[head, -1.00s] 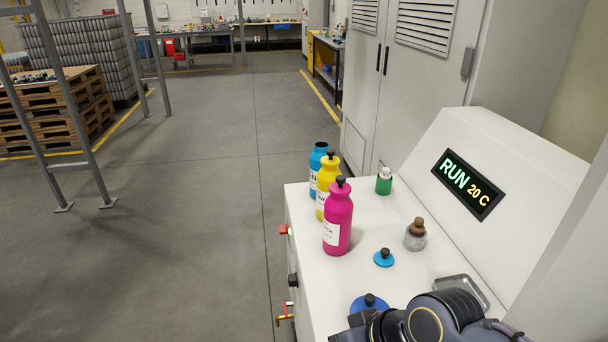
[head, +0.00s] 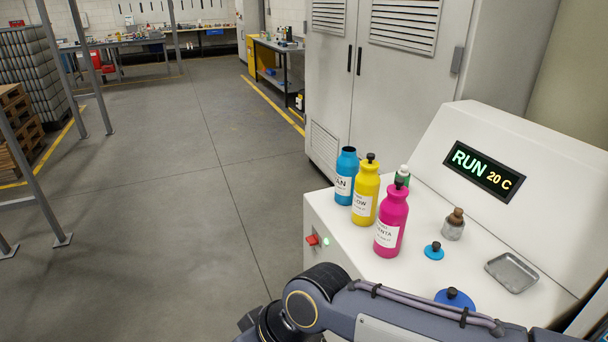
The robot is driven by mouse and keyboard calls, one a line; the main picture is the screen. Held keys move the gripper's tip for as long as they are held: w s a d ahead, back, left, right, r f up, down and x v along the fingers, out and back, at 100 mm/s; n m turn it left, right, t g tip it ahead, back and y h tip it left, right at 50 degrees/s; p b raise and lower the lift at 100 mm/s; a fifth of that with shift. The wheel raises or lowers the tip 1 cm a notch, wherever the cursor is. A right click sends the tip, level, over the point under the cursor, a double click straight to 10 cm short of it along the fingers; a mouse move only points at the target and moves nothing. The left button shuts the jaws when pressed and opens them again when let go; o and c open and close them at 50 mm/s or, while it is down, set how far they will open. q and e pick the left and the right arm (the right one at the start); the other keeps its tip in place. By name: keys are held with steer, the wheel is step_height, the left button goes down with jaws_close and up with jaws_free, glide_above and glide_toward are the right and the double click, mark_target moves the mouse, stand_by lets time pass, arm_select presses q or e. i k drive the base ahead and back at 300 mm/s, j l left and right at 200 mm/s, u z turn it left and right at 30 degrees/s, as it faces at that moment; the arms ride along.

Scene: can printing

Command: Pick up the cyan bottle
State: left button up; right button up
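The cyan bottle (head: 346,177) stands upright on the white machine's top, at the back of a row of three bottles. Its white label ends in "AN" and its neck appears open, with no black cap showing. The yellow bottle (head: 366,193) stands in front of it and hides part of its right side. The magenta bottle (head: 391,222) is nearest me. One of my arms crosses the bottom of the head view, but no gripper fingers show. Neither gripper is in view.
On the machine top (head: 425,212) are a small green bottle (head: 402,176), a jar with a brown stopper (head: 453,225), a blue lid (head: 434,251), a larger blue lid (head: 455,298) and a metal tray (head: 512,273). A grey cabinet (head: 372,90) stands behind.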

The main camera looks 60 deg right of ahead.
mark_target(347, 168)
steer(key=i+z, duration=0.45)
steer(key=i+j+z, duration=0.2)
steer(key=i+z, duration=0.3)
steer(key=i+l+z, duration=0.1)
steer(key=z, duration=0.35)
steer(key=i+z, duration=0.1)
steer(key=z, duration=0.4)
steer(key=i+z, duration=0.1)
steer(key=z, duration=0.35)
steer(key=i+z, duration=0.1)
steer(key=z, duration=0.4)
steer(key=i+j+z, duration=0.1)
steer(key=z, duration=0.35)
steer(key=i+z, duration=0.15)
steer(key=z, duration=0.15)
steer(key=i+j+z, duration=0.15)
steer(key=z, duration=0.15)
